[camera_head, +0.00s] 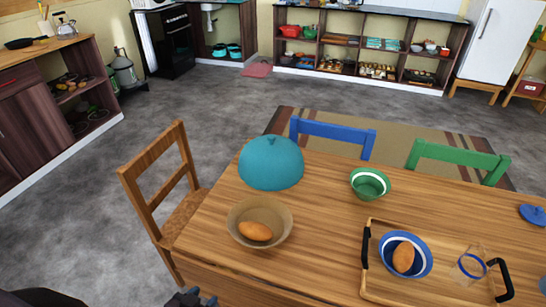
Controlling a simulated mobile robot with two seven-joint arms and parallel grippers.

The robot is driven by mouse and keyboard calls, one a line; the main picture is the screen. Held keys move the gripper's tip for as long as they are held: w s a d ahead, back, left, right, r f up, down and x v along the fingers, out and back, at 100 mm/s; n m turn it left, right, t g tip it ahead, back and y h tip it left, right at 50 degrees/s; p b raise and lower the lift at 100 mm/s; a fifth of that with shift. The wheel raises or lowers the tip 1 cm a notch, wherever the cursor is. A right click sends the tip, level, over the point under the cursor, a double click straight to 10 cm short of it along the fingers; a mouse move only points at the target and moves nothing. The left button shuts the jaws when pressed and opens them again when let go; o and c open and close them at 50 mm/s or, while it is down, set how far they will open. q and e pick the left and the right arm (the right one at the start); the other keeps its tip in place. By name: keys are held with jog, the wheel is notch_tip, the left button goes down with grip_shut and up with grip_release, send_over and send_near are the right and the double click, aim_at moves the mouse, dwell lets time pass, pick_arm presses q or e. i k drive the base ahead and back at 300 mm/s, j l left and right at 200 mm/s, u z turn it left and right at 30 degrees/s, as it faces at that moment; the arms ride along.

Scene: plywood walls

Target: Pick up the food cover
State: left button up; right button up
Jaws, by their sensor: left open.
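The food cover is a teal dome (271,164) with a small knob on top. It sits at the far left corner of the wooden table (320,215), just behind a tan bowl (274,215) that holds an orange-brown oval food item (256,231). My left gripper (192,298) shows only in part at the bottom edge, near the table's front left side. It is open and well apart from the cover. What lies under the cover is hidden. My right gripper is out of view.
A green bowl (370,184) stands right of the cover. A wooden tray (440,288) with black handles holds a blue bowl (418,246) and a glass (471,264). Wooden (155,190), blue (333,133) and green (458,156) chairs surround the table. Floor at left is clear.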

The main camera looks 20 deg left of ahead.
aim_at(271, 152)
jog(key=j, duration=3.85)
jog(key=z, duration=0.35)
jog(key=j+z, duration=0.15)
jog(key=z, duration=0.25)
jog(key=j+z, duration=0.1)
jog(key=z, duration=0.25)
